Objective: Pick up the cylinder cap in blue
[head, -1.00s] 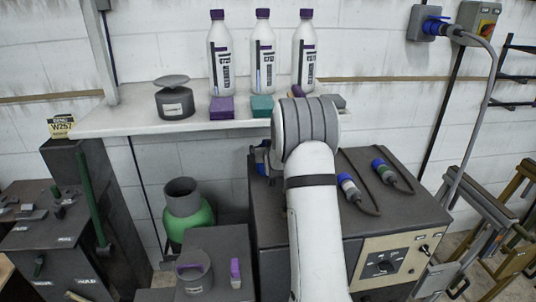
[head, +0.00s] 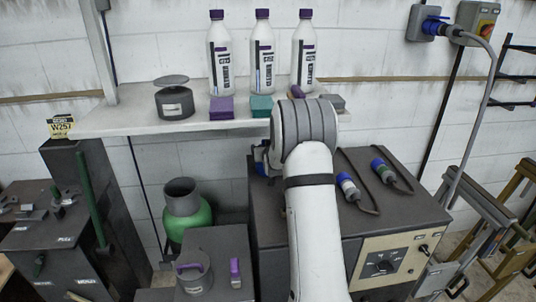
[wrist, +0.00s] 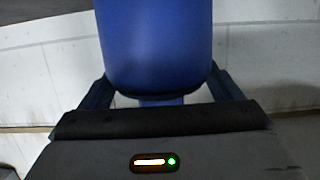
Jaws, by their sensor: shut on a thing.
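The blue cylinder cap (wrist: 158,45) fills the upper middle of the wrist view, smooth and rounded. My gripper (wrist: 160,88) is shut on it, with one dark finger on each side near its lower end. In the head view my own white arm hides most of the gripper and cap. A small blue patch (head: 261,158) shows just left of the arm, above the dark cabinet; I cannot tell whether it is the cap or part of the gripper.
A white shelf (head: 105,124) holds three bottles (head: 262,55), coloured blocks and a dark round pot (head: 175,104). Below stands a dark cabinet (head: 330,218) with two cable plugs on top. A green gas bottle (head: 187,215) stands to its left.

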